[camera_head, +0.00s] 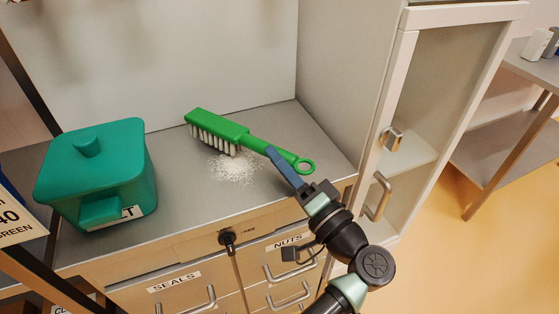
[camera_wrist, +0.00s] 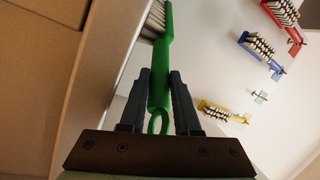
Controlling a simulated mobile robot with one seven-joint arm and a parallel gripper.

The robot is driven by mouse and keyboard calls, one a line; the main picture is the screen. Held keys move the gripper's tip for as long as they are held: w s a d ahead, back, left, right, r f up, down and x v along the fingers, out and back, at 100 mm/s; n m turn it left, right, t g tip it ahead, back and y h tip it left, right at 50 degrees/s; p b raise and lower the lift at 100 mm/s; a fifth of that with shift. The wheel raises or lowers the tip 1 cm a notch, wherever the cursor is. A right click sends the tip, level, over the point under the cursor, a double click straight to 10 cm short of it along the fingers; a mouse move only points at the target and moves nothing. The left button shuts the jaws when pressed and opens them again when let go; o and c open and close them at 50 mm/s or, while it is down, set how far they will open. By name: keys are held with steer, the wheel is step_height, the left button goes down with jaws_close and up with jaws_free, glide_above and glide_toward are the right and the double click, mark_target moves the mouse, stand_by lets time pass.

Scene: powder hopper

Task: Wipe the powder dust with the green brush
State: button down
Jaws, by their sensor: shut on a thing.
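The green brush (camera_head: 222,127) has white bristles and a handle with a ring at its end. It is over the grey counter in the head view, bristles down, its head at the far left end. My gripper (camera_head: 272,152) is shut on the handle near the ring. The brush also shows in the wrist view (camera_wrist: 161,68), between the two fingers of my gripper (camera_wrist: 161,75). A patch of white powder (camera_head: 235,168) lies on the counter just in front of the bristles. Whether the bristles touch the counter or the powder I cannot tell.
A green lidded bin (camera_head: 97,180) stands left on the counter (camera_head: 190,197). A cabinet with an open-looking glass door (camera_head: 440,110) is at the right. Labelled drawers (camera_head: 185,291) are below. Red, blue and yellow brushes (camera_wrist: 228,111) hang on the wall in the wrist view.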

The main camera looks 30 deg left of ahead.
steer(key=shift+f+b, duration=0.4)
steer(key=shift+f, duration=0.1)
